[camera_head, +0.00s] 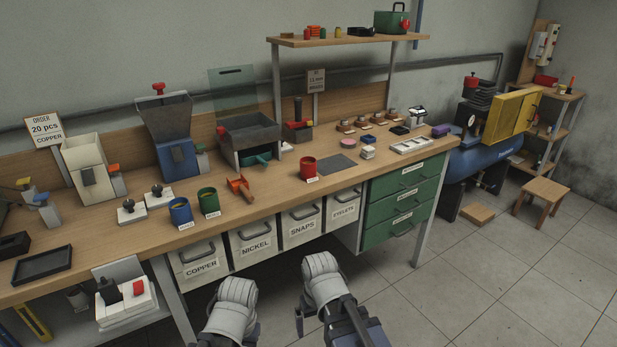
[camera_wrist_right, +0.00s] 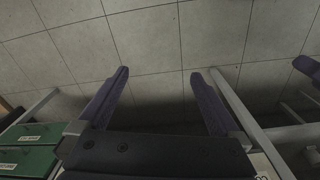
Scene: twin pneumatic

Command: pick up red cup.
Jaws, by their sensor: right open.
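The red cup (camera_head: 307,169) stands upright on the wooden workbench, near its front edge, with a small white label in front of it. My right gripper is open and empty in the right wrist view (camera_wrist_right: 161,82), with bare floor tiles beyond its two fingers. In the head view my right arm is low in front of the bench, well apart from the cup. My left arm is beside it, also below the bench top. A purple piece at the right edge of the right wrist view looks like a left finger (camera_wrist_right: 308,68); its jaw state does not show.
Blue (camera_head: 180,213) and green (camera_head: 209,201) cups and an orange tool (camera_head: 240,188) stand left of the red cup. A dark flat mat (camera_head: 336,164) lies to its right. Labelled bins and green drawers (camera_head: 402,200) fill the bench front.

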